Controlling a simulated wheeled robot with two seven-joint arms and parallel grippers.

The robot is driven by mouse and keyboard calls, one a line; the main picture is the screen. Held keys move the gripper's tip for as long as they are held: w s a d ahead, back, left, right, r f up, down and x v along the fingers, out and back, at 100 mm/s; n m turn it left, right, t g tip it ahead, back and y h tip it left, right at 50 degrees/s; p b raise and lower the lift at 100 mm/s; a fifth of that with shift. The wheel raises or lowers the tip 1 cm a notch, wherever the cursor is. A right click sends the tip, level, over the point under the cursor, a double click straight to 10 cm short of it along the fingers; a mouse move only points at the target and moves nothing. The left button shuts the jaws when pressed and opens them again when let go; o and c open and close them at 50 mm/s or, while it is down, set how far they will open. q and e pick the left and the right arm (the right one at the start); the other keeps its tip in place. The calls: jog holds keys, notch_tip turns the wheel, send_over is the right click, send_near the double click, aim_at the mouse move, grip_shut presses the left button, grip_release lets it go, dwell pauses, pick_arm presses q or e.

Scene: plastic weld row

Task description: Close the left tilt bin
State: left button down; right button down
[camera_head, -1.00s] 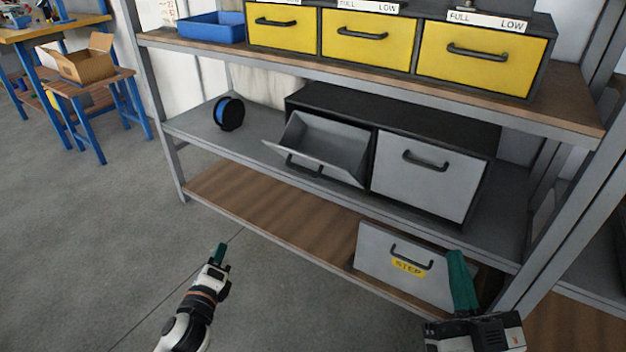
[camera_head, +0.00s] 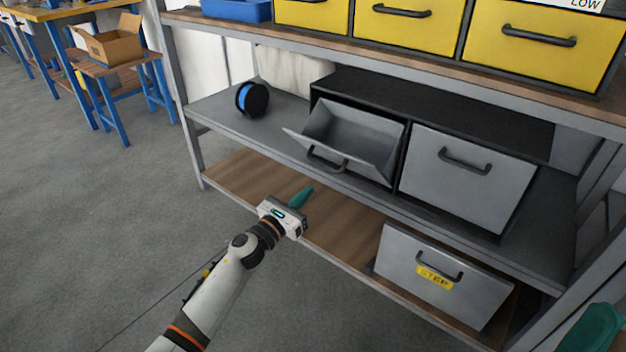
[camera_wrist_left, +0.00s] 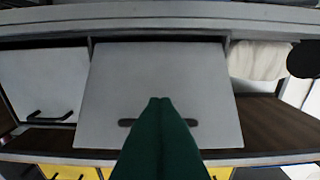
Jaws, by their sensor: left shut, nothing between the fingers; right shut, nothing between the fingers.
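The left tilt bin (camera_head: 352,138) is a grey bin in the dark cabinet on the middle shelf. It is tilted open, its front leaning out and its inside showing, with a dark handle (camera_head: 327,160) low on the front. My left gripper (camera_head: 303,195), with green fingers, is shut and empty, below and left of this bin and apart from it. In the left wrist view, which is upside down, the shut fingers (camera_wrist_left: 160,102) overlap the bin's grey front (camera_wrist_left: 150,68) and hide the middle of its handle. My right gripper (camera_head: 597,328) is shut, only its green fingers showing at the lower right edge.
The right grey bin (camera_head: 465,182) beside it is closed. A grey box marked STEP (camera_head: 440,272) stands on the bottom shelf. A blue and black spool (camera_head: 252,98) is left of the cabinet. Yellow bins (camera_head: 405,22) line the top shelf. The rack post (camera_head: 187,130) stands at left.

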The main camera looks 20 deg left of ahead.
pick_arm(q)
jog(key=w+r, duration=0.1)
jog(key=w+d+r+p, duration=0.1)
jog(key=w+r, duration=0.1)
jog(key=shift+w+d+r, duration=0.1)
jog(key=shift+r, duration=0.1)
dwell(0.3)
